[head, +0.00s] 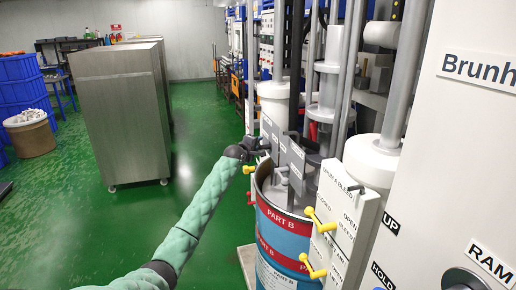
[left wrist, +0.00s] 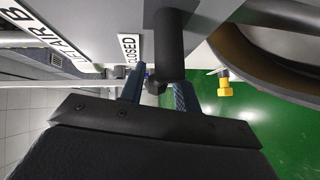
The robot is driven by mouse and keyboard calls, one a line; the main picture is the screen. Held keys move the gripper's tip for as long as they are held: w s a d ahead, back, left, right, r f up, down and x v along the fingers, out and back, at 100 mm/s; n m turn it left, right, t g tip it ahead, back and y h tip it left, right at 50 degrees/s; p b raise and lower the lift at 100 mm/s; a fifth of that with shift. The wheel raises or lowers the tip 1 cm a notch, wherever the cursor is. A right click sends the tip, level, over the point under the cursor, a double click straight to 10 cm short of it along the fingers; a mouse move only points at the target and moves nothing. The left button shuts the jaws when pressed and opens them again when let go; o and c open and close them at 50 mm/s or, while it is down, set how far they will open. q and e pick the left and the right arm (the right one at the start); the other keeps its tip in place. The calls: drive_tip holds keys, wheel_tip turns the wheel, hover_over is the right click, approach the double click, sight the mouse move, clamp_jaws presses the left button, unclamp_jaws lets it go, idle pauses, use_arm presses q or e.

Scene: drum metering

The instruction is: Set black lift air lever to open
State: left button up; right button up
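The black lift air lever (left wrist: 168,45) is a thick dark rod in the left wrist view. It stands out from a pale panel beside a white CLOSED label (left wrist: 130,48) and the lettering LIFT AIR (left wrist: 60,58). My left gripper (left wrist: 160,92) is at the lever's near end, with one blue-grey finger on each side of it. The fingers are apart, and a small gap shows on the right side of the lever end. In the head view my left gripper (head: 257,146) is at the left edge of the grey labelled panel (head: 283,150). My right gripper is out of view.
A PART B drum (head: 285,235) stands below the panel. Yellow levers (head: 320,222) sit on the white bleed plate (head: 345,205) to the right. A yellow fitting (left wrist: 224,85) is near my gripper. The green floor to the left is open, with a metal cabinet (head: 120,115) beyond.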

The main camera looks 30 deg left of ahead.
use_arm(q)
drive_tip(key=shift+w, duration=0.3)
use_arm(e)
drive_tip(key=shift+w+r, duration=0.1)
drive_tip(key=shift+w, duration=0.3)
use_arm(q)
drive_tip(key=shift+f, duration=0.1)
clamp_jaws()
drive_tip(key=shift+d, duration=0.1)
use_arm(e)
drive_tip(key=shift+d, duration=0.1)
use_arm(q)
drive_tip(key=shift+d, duration=0.1)
